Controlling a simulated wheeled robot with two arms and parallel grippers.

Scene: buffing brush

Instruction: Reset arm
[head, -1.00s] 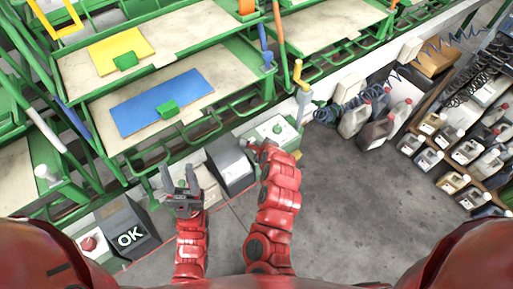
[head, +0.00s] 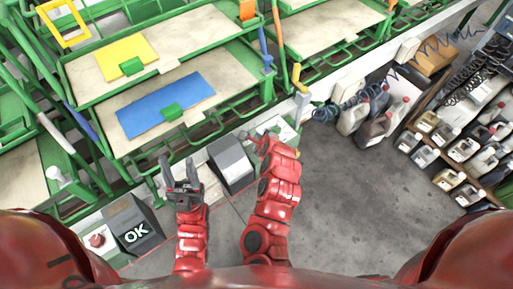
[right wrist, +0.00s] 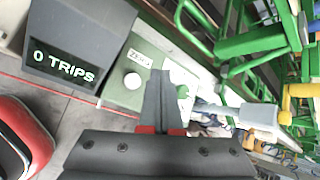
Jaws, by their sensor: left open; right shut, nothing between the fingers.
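My left gripper (head: 178,168) is open and empty in the head view, in front of the workbench. My right gripper (head: 246,135) is further right, with its fingers beside the green and white button box (head: 287,129). In the right wrist view the fingers of my right gripper (right wrist: 160,78) are shut together with nothing between them. They overlap the view of the button box (right wrist: 122,92), which has a white round button (right wrist: 133,81), a "ZERO" label (right wrist: 140,58) and a green button (right wrist: 182,91). I cannot tell whether the fingers touch the box.
A grey display (right wrist: 75,45) reads "0 TRIPS"; it also shows in the head view (head: 232,160). An "OK" display (head: 132,222) stands beside a red button (head: 97,240) at lower left. Green-framed shelves (head: 225,38) fill the back. Grey floor (head: 350,210) is open at right.

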